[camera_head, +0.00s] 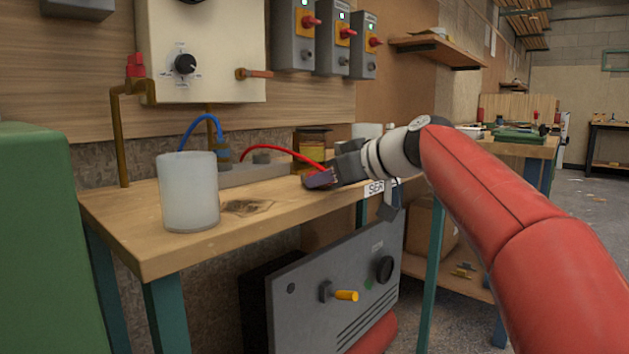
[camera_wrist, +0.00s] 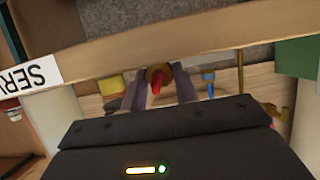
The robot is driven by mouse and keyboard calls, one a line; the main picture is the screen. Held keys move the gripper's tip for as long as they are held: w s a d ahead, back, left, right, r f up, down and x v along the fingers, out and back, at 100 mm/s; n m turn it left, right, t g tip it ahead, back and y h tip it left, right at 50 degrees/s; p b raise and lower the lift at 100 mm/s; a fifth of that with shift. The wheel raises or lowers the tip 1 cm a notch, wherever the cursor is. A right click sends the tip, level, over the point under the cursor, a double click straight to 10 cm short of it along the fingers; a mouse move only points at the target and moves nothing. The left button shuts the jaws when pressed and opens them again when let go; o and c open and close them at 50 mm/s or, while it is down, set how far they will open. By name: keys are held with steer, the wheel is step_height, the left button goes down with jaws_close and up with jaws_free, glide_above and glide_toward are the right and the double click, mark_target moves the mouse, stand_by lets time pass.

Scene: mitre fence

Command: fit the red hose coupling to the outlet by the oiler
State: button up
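My gripper (camera_head: 318,180) is low over the front part of the bench top. The red hose (camera_head: 285,149) arches from the back of the bench to my gripper's fingers. In the wrist view, my fingers (camera_wrist: 157,78) stand either side of a brass-coloured round end with red hose (camera_wrist: 157,88), which looks like the coupling. They seem shut on it. An amber jar with a dark top (camera_head: 312,142), perhaps the oiler, stands behind my gripper. A grey block (camera_head: 262,172) runs along the back of the bench. I cannot make out the outlet by the oiler.
A white cylinder (camera_head: 188,192) stands at the bench's front left. A blue hose (camera_head: 200,122) arches to a fitting behind it. A brass pipe with a red tap (camera_head: 135,68) rises at the left. A paler container (camera_head: 366,131) is behind my wrist. The bench's front middle (camera_head: 285,205) is clear.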

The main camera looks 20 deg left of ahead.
steer(key=shift+o, duration=0.9)
steer(key=c, duration=0.6)
step_height(320, 180, up, 7)
steer(key=p, duration=0.6)
steer(key=shift+d, duration=0.1)
